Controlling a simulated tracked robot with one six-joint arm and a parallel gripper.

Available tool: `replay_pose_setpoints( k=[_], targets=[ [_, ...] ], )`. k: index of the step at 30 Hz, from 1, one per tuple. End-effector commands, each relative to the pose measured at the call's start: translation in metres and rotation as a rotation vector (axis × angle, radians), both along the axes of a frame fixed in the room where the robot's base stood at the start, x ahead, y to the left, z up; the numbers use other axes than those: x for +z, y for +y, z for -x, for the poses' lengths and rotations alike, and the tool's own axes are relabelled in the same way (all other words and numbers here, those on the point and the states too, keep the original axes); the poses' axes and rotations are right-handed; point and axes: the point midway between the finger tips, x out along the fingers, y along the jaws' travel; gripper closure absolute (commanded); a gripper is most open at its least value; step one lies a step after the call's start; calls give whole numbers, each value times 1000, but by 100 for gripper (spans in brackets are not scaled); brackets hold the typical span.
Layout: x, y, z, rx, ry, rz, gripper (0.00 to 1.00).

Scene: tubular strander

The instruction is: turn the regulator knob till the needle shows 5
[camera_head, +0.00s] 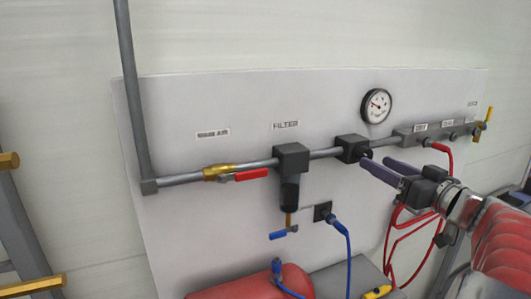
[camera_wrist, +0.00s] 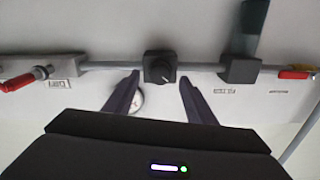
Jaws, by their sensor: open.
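The regulator is a dark block (camera_head: 350,147) on the grey pipe, with a round black knob (camera_head: 367,153) on its front. In the wrist view the knob (camera_wrist: 160,70) faces me and has a light mark on its lower right. My gripper (camera_head: 374,162) is open, its two dark fingers pointing at the knob. In the wrist view the fingertips (camera_wrist: 159,79) lie left and right of the knob, with gaps; I cannot tell whether they reach its depth. The round white gauge (camera_head: 376,106) hangs above the regulator. Its needle is too small to read surely.
On the pipe left of the regulator are a filter (camera_head: 291,160) and a red-handled valve (camera_head: 250,174). A manifold (camera_head: 430,131) with a red hose is to the right. A blue hose (camera_head: 341,228) and a red tank (camera_head: 237,283) are below.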

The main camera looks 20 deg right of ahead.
Motion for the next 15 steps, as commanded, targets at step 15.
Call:
replay_pose_setpoints(
  k=[15],
  targets=[
    [0,1,-44,0,0,-1,49]
  ],
)
